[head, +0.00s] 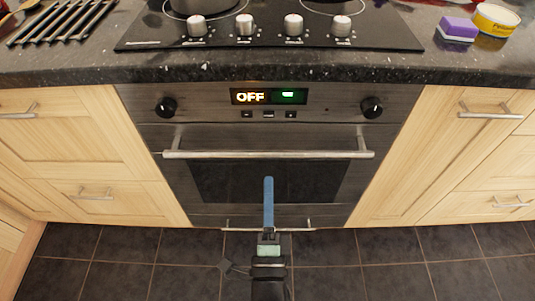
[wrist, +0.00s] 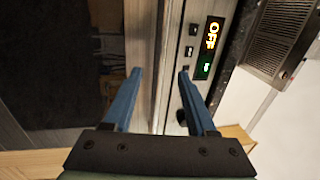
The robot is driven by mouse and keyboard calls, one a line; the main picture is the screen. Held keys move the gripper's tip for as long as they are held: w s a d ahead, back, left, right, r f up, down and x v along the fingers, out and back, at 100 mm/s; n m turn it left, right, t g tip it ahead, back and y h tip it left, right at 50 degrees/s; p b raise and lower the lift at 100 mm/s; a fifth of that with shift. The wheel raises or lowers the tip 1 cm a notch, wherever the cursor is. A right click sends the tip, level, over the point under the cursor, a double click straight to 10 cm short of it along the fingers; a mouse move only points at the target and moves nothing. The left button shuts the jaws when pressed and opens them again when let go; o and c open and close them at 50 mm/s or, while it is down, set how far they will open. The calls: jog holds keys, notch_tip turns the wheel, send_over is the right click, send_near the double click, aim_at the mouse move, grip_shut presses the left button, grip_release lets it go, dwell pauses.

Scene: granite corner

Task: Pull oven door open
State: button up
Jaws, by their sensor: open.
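The oven door (head: 215,185) is shut, with a dark glass window and a straight metal handle (head: 268,154) across its top. My gripper (head: 268,181) points at the door from the front, its fingertips a little below the handle in the head view. In the wrist view, turned on its side, my two blue fingers are spread apart with the pale handle (wrist: 160,60) running upright in the gap between them. The gripper holds nothing, and I cannot tell how far the fingertips are from the handle.
The control panel (head: 270,103) has two knobs and a display reading OFF. Wooden cabinets (head: 75,145) with handles flank the oven. A lower handle (head: 310,223) is below the door. The tiled floor is clear.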

aim_at(268, 155)
jog(key=w, duration=0.3)
jog(key=w+r+b, duration=0.1)
jog(key=w, duration=0.5)
jog(key=shift+r, duration=0.4)
grip_shut()
dwell(0.9)
